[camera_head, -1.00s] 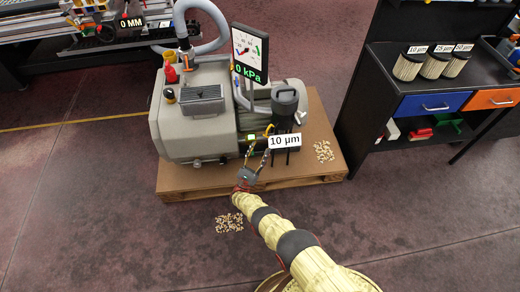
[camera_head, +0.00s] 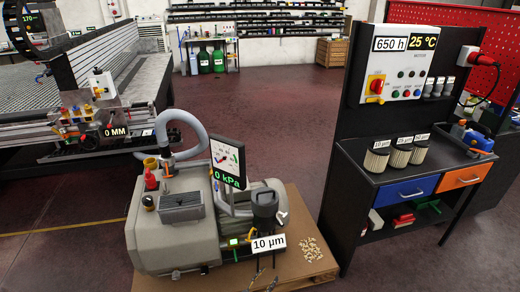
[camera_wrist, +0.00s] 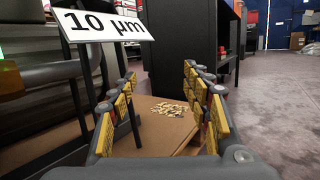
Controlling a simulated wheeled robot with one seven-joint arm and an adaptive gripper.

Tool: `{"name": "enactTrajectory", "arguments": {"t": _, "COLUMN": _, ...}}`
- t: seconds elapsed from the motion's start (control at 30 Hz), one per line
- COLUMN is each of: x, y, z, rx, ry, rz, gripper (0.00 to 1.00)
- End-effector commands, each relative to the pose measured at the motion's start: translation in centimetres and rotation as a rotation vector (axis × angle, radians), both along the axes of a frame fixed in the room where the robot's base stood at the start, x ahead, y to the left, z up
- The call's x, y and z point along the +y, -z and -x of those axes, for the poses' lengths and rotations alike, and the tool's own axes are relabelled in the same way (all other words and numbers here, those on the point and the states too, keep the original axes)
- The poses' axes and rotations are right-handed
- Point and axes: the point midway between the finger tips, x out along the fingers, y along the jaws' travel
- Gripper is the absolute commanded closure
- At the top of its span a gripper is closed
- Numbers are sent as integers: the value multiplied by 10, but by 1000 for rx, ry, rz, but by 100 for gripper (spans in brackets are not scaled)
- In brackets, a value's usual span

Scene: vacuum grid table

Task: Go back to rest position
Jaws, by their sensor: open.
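My gripper (camera_wrist: 160,76) is open and empty in the wrist view, with its yellow-padded fingers spread apart. In the head view only the tips of my gripper (camera_head: 263,280) show at the bottom edge, in front of the vacuum pump. The grey vacuum pump (camera_head: 172,238) stands on a wooden pallet (camera_head: 310,272). Its dark filter housing (camera_head: 265,205) is at the right end. A "10 µm" label (camera_head: 269,244) is below the housing and also shows close at the upper left of the wrist view (camera_wrist: 100,25). My arm is mostly out of view.
A gauge panel (camera_head: 228,163) reads 0 kPa. A workbench (camera_head: 350,160) at the right holds three filters (camera_head: 399,156). A pile of pellets (camera_head: 311,250) lies on the pallet, also seen in the wrist view (camera_wrist: 169,109). The grid table (camera_head: 30,95) is at the left. Open floor lies behind.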

Motion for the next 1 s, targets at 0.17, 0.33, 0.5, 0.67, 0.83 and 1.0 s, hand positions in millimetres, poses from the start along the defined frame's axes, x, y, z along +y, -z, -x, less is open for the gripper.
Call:
{"name": "enactTrajectory", "arguments": {"t": 0.17, "x": -30, "y": -6, "z": 5, "rx": 95, "ry": 163, "rz": -148, "gripper": 51}}
{"name": "enactTrajectory", "arguments": {"t": 0.33, "x": -53, "y": -33, "z": 16, "rx": 147, "ry": 339, "rz": -312, "gripper": 51}}
{"name": "enactTrajectory", "arguments": {"t": 0.5, "x": -69, "y": -75, "z": 33, "rx": 158, "ry": 511, "rz": -482, "gripper": 51}}
{"name": "enactTrajectory", "arguments": {"t": 0.67, "x": -77, "y": -122, "z": 52, "rx": 144, "ry": 658, "rz": -637, "gripper": 51}}
{"name": "enactTrajectory", "arguments": {"t": 0.83, "x": -82, "y": -176, "z": 75, "rx": 110, "ry": 801, "rz": -799, "gripper": 51}}
{"name": "enactTrajectory", "arguments": {"t": 1.0, "x": -85, "y": -232, "z": 101, "rx": 61, "ry": 931, "rz": -957, "gripper": 51}}
